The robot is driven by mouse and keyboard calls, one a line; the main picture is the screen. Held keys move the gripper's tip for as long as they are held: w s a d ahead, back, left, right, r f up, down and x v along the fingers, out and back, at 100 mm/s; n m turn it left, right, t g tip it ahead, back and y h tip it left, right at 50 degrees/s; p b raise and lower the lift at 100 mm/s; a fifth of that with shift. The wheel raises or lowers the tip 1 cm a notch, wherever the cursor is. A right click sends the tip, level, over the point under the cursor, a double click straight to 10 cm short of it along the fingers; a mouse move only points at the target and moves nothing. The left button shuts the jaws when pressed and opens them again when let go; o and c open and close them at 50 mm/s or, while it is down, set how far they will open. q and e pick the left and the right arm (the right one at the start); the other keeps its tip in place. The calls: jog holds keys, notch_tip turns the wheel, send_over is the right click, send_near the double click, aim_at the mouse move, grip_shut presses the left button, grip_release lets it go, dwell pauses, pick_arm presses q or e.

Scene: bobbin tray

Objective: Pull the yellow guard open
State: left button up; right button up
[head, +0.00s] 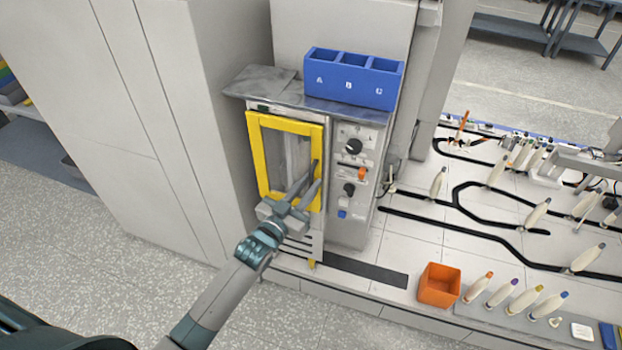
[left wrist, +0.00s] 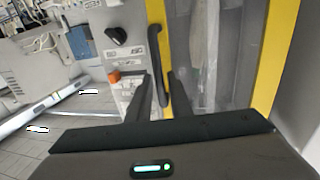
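The yellow guard (head: 258,165) is a yellow frame around a clear window on the front of the grey machine. It looks closed, lying flat against the machine front. In the left wrist view its yellow edge (left wrist: 273,60) runs down the right side. A dark upright handle (left wrist: 155,45) stands on the guard's near edge. My left gripper (head: 314,172) is at the guard's right side. In the left wrist view its fingers (left wrist: 160,78) are apart, one on each side of the handle, with a small gap showing. My right gripper is not in view.
A control panel with a black knob (head: 353,146) and an orange switch (head: 362,174) is right beside the guard. A blue bin (head: 350,93) marked A, B, C stands on top. An orange box (head: 438,286) and several bobbins stand at right. A tall grey cabinet (head: 160,120) is at left.

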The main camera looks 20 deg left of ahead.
pick_arm(q)
jog(key=shift+w+d, duration=0.2)
jog(key=shift+w, duration=0.5)
grip_shut()
jog(key=shift+s, duration=0.15)
